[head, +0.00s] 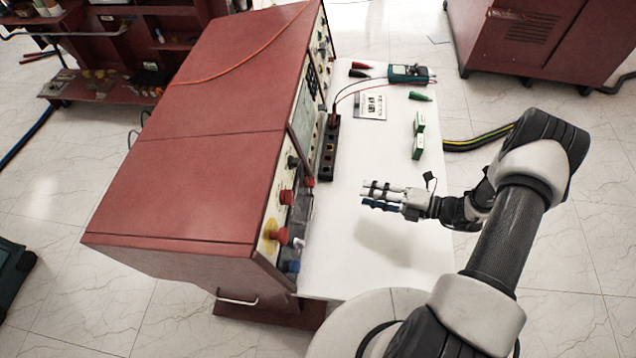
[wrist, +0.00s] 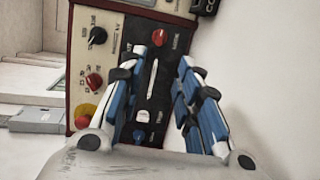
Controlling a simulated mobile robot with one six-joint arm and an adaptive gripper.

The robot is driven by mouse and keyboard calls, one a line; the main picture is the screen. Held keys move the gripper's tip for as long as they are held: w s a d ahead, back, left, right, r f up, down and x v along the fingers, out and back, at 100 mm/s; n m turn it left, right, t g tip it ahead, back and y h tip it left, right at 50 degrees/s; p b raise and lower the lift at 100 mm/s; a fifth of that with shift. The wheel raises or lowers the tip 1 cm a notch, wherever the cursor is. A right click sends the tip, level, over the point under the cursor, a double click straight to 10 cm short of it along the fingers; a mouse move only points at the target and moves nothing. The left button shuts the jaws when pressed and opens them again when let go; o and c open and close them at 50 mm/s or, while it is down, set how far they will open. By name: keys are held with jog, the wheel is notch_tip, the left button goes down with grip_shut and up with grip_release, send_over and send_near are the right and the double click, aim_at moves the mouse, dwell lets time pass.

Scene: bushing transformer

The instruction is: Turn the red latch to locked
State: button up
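The red-topped console (head: 190,140) has its control panel facing right. Two red controls could be the latch. One is a red knob (wrist: 159,38) at the top of a black plate with a white slot; the other is a red knob (wrist: 93,80) on the light panel. Their markings are too small to read. In the head view, red controls show at the panel's near end, including one red knob (head: 286,197). My gripper (head: 366,195) is over the white table, right of the panel and apart from it. In the wrist view its blue fingers (wrist: 160,68) are spread, with nothing between them.
A red mushroom button (head: 280,235) on a yellow disc and a blue knob (head: 292,267) are nearby. A black knob (wrist: 97,36) sits higher on the panel. A black socket strip (head: 328,150), green blocks (head: 418,140) and a meter (head: 408,74) lie on the white table (head: 375,265).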

aim_at(310, 182)
jog(key=b+x, duration=0.2)
jog(key=x, duration=1.4)
jog(key=shift+a+f+b, duration=0.1)
jog(key=shift+a+b, duration=0.05)
jog(key=shift+b, duration=0.15)
jog(key=shift+c, duration=0.3)
grip_shut()
